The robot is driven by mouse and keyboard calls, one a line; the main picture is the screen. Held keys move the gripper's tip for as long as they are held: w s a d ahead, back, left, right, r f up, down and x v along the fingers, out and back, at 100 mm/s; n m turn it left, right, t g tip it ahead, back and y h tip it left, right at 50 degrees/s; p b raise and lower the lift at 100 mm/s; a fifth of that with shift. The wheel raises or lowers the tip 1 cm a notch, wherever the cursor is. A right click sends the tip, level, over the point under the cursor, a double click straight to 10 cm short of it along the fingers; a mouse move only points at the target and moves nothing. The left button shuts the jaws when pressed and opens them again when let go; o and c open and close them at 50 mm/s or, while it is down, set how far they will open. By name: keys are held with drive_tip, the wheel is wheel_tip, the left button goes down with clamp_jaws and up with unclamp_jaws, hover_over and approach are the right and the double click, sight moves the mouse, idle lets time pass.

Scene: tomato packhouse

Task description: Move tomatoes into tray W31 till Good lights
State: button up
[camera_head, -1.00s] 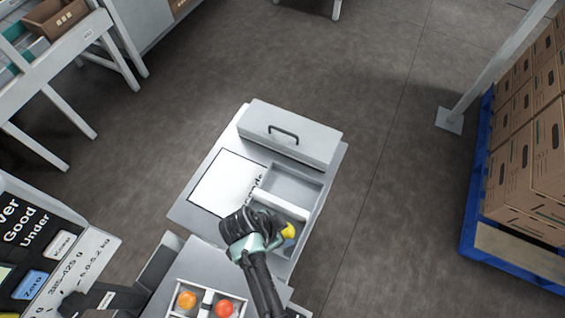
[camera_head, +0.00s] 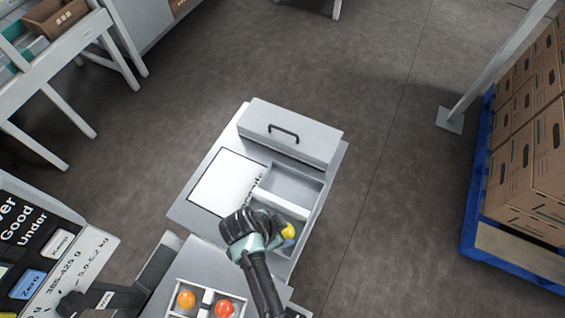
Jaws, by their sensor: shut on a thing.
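My gripper (camera_head: 284,236) is over the near compartment of a grey bin unit. Its jaws are mostly hidden behind my wrist; a small yellow part shows at its right end, and I cannot tell whether that is finger or object. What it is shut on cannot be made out. A white divided tray (camera_head: 206,299) at the bottom holds an orange tomato (camera_head: 186,299) and a red tomato (camera_head: 224,308) in separate cells. No W31 label is readable. A scale display (camera_head: 30,225) at the left shows the words "Good" and "Under"; no lit lamp is clear.
The grey unit has an empty far compartment (camera_head: 291,186), a white sheet (camera_head: 226,184) and a raised box with a handle (camera_head: 291,132). Stacked cartons (camera_head: 532,150) stand on a blue pallet (camera_head: 474,190) at right. A table (camera_head: 62,50) stands upper left.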

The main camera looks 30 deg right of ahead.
drive_tip(key=shift+f, duration=0.3)
drive_tip(key=o, duration=1)
drive_tip(key=c, duration=0.3)
drive_tip(key=shift+c, duration=0.2)
drive_tip(key=shift+r, duration=0.1)
wheel_tip(320, 180, up, 7)
drive_tip(key=p, duration=0.6)
